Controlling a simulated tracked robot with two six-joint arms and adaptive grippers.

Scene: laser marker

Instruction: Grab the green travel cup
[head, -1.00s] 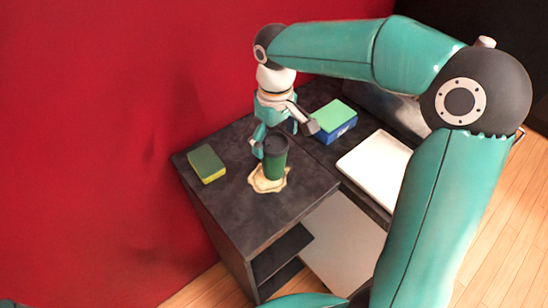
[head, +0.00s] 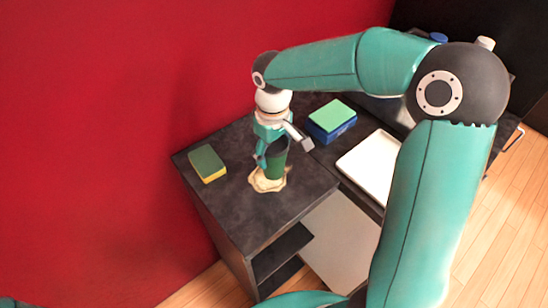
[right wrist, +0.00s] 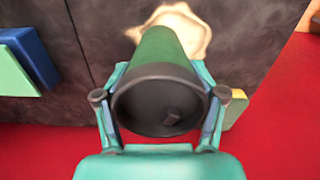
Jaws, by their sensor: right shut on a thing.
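The green travel cup (head: 275,165) with a dark rim stands upright on a tan spill-shaped patch (head: 268,183) on the dark counter. My right gripper (head: 272,153) reaches down from above and has its fingers around the cup's upper part. In the right wrist view the cup (right wrist: 162,50) sits between the two fingers (right wrist: 165,110), its dark rim towards the camera, and the fingers close on its sides. My left gripper is not in view.
A green and yellow sponge (head: 207,163) lies left of the cup. A blue box with a green top (head: 331,120) stands behind right. A white tray (head: 370,165) lies to the right. The counter (head: 235,205) is clear in front; a red wall is at left.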

